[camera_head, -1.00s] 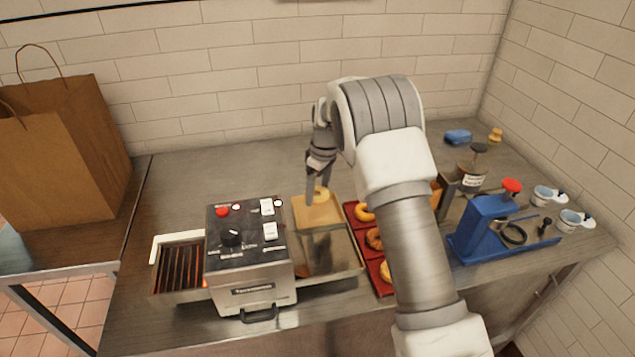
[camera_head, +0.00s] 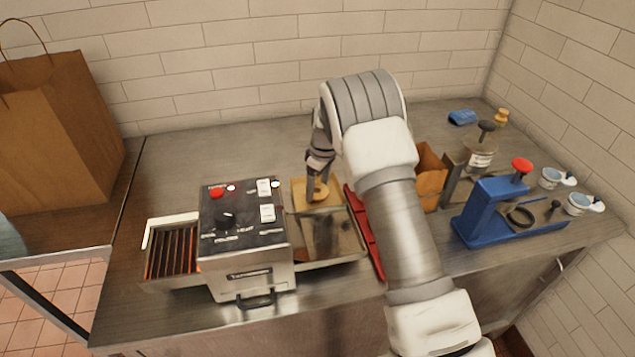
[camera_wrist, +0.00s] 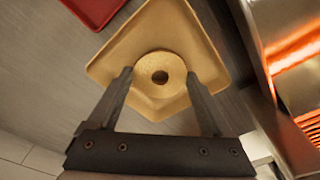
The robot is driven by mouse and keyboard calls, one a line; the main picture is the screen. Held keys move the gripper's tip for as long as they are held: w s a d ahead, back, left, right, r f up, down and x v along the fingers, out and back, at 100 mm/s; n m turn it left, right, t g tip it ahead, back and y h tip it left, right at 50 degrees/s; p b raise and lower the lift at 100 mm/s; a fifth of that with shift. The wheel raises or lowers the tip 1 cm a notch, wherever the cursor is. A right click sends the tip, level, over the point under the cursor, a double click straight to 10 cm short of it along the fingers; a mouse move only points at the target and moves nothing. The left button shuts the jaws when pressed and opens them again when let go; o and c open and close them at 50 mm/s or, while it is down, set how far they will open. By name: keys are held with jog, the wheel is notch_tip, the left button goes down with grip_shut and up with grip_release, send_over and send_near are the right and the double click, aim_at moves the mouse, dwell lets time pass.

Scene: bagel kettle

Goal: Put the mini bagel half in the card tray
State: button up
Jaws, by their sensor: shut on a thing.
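The mini bagel half (camera_wrist: 160,77) is a pale tan ring, seen in the wrist view between my two fingers. It also shows in the head view (camera_head: 320,191), just under my fingertips. My gripper (camera_wrist: 159,78) is shut on the bagel half, with one finger on each side. The card tray (camera_wrist: 127,60) is a tan square tray with raised edges, directly behind the bagel half in the wrist view. In the head view the card tray (camera_head: 303,188) lies beyond the toaster's metal chute. I cannot tell whether the bagel half touches the tray floor.
A toaster (camera_head: 243,245) with a glowing conveyor stands left of the tray. A red tray (camera_head: 366,235) is to the right, partly hidden by my arm. A brown box (camera_head: 430,180) and a blue press (camera_head: 485,215) stand further right.

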jog(key=shift+f, duration=0.35)
jog(key=o, duration=1.2)
jog(key=shift+o, duration=0.2)
jog(key=shift+r, duration=0.1)
notch_tip(320, 180, up, 7)
jog(key=p, duration=0.3)
